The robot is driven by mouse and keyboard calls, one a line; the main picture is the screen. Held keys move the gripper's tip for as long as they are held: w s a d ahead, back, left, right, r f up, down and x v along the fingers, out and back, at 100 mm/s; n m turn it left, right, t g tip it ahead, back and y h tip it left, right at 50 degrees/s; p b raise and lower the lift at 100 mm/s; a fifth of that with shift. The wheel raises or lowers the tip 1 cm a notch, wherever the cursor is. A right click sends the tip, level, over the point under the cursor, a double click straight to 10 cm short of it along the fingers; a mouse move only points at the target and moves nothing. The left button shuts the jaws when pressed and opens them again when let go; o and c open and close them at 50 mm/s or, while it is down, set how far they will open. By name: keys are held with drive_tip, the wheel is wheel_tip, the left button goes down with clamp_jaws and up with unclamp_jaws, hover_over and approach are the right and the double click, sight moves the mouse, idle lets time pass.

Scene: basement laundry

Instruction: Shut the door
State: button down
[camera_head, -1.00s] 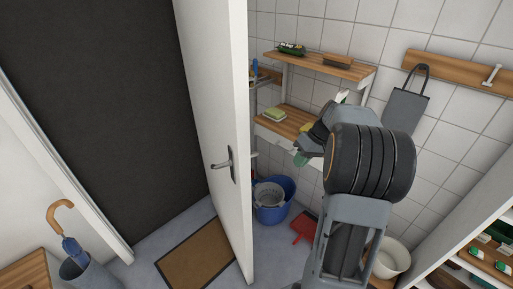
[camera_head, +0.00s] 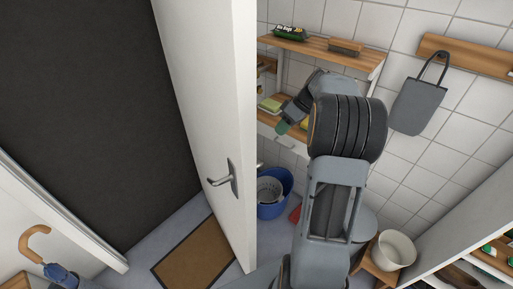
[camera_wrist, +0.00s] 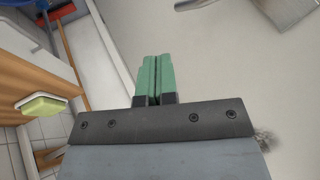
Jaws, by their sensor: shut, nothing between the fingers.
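The white door (camera_head: 205,90) stands open, its free edge toward me, with a dark opening to its left. A metal lever handle (camera_head: 223,180) is on its left face. My gripper (camera_head: 281,128) is to the right of the door's edge, in front of the wall shelves; the gap to the door is hard to judge. In the wrist view my gripper's green fingers (camera_wrist: 155,80) are shut together and empty. A broad pale surface ahead of them appears to be the door's other face, with metal parts, seemingly handle hardware (camera_wrist: 285,8), at the top.
Wooden shelves (camera_head: 325,50) are on the tiled wall behind my arm. A blue bucket (camera_head: 285,190) stands on the floor beside the door. A white bowl (camera_head: 396,250) sits on a stool at right. A brown mat (camera_head: 198,255) lies before the opening; an umbrella (camera_head: 60,275) is at lower left.

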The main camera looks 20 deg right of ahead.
drive_tip(key=s+a+r+p+x, duration=0.1)
drive_tip(key=a+p+x, duration=0.1)
drive_tip(key=x, duration=0.9)
drive_tip(key=shift+s, duration=0.45)
drive_tip(key=shift+a, duration=0.2)
